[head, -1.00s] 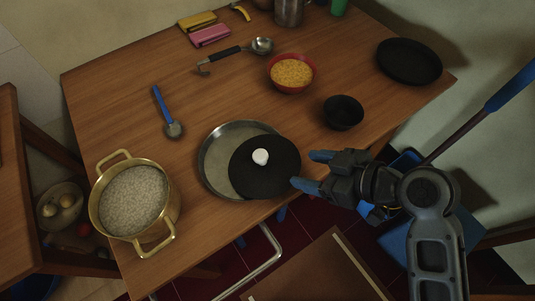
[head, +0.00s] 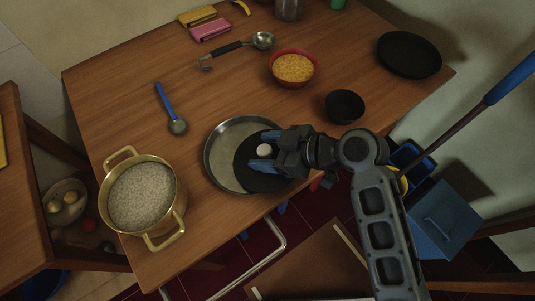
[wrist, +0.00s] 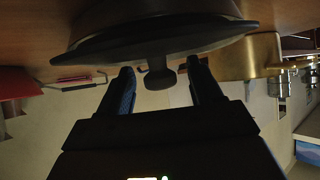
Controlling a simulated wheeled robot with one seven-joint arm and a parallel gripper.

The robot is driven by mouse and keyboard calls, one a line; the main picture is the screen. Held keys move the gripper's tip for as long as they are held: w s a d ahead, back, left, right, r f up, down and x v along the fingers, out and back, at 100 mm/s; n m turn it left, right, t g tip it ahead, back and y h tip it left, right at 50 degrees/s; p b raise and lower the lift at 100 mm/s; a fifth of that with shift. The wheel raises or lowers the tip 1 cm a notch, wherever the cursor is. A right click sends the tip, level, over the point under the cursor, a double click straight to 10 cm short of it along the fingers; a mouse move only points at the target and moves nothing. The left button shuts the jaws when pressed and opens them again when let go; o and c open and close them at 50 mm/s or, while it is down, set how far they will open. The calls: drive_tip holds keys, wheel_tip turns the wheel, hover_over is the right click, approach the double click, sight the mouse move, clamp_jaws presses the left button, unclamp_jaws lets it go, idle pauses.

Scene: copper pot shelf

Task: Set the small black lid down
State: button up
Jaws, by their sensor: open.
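The black lid (head: 262,183) with a pale round knob (head: 264,150) lies over the right part of the silver pan (head: 222,155), off-centre. My gripper (head: 263,150) reaches in from the right above the lid, its blue fingertips on either side of the knob. In the wrist view the lid (wrist: 155,46) spans the top, with the pan (wrist: 150,12) beyond it. The knob (wrist: 159,76) shows dark between the two fingers of my gripper (wrist: 163,85), with gaps on both sides. The jaws are open. My gripper hides the lid's right side in the head view.
A brass pot (head: 143,197) stands left of the pan. A black bowl (head: 344,106), a red bowl (head: 293,68), a black plate-like pan (head: 409,55) and a blue-handled spoon (head: 171,110) surround it. Bare wooden table (head: 150,70) lies at the back left.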

drive_tip(key=shift+a+f, duration=0.1)
clamp_jaws()
idle(0.6)
